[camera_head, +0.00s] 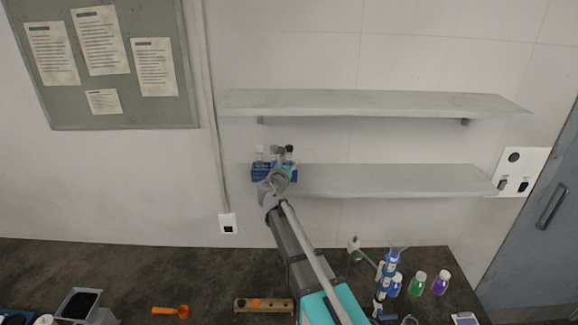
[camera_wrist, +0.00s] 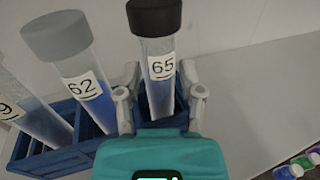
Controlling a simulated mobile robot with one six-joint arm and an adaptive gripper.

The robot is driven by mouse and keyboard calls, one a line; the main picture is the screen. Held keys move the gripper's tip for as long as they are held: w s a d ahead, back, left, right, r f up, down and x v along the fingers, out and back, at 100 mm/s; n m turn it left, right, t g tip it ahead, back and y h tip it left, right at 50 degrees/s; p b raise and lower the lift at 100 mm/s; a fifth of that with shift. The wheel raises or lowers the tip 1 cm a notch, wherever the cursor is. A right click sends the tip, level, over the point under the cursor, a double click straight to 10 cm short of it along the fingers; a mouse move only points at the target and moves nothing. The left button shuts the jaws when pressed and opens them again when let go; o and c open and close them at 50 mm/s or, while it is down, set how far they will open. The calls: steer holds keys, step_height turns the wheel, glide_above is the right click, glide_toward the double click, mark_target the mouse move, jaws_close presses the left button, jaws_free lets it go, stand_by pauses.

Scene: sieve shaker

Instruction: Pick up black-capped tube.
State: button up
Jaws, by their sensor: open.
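The black-capped tube (camera_wrist: 158,62) stands in a blue rack, labelled 65 and holding blue content. In the wrist view my gripper (camera_wrist: 160,88) is open, with one finger on each side of this tube. I cannot tell whether the fingers touch it. The blue rack (camera_wrist: 62,160) also holds a grey-capped tube (camera_wrist: 80,75) labelled 62 and another tube (camera_wrist: 35,115) at the left, its label partly cut off. In the head view the rack (camera_head: 260,172) sits at the left end of the lower shelf, and my gripper (camera_head: 277,172) partly hides it. The black cap (camera_head: 289,148) shows there.
The lower shelf (camera_head: 400,180) is bare to the right of the rack. An upper shelf (camera_head: 370,102) runs above it. The dark bench (camera_head: 200,265) below carries an orange scoop (camera_head: 172,311), a wooden block (camera_head: 262,304) and several coloured bottles (camera_head: 418,283).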

mark_target(289, 148)
steer(key=shift+c, duration=0.3)
jaws_close()
steer(key=shift+s+r, duration=0.1)
steer(key=shift+r, duration=0.05)
stand_by(0.4)
steer(key=shift+s+r+p, duration=0.15)
steer(key=shift+r+p, duration=0.15)
steer(key=shift+p, duration=0.15)
step_height(289, 148, up, 6)
steer(key=p, duration=0.6)
steer(key=shift+r, duration=0.1)
steer(key=shift+s+r, duration=0.15)
steer(key=shift+s, duration=0.1)
steer(key=s, duration=1.9)
steer(key=shift+f, duration=0.2)
